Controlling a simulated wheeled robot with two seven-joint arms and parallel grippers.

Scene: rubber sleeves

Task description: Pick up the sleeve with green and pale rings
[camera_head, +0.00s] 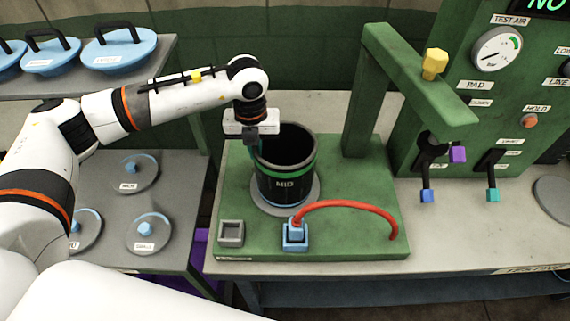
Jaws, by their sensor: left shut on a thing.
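A black sleeve (284,185) marked MID, with a green ring near its top and a pale blue ring near its base, stands upright on a grey round disc (258,203) on the green fixture base. My left gripper (255,142) reaches down to the sleeve's left rim and is shut on it; the fingertips are partly hidden by the gripper body and the rim. My right gripper is not in view.
A red hose (350,206) curves from a blue fitting (295,236) in front of the sleeve. A green post with an overhanging arm (420,75) stands behind right. Blue-handled lids (148,232) lie on the left table. A green control panel (490,110) is at right.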

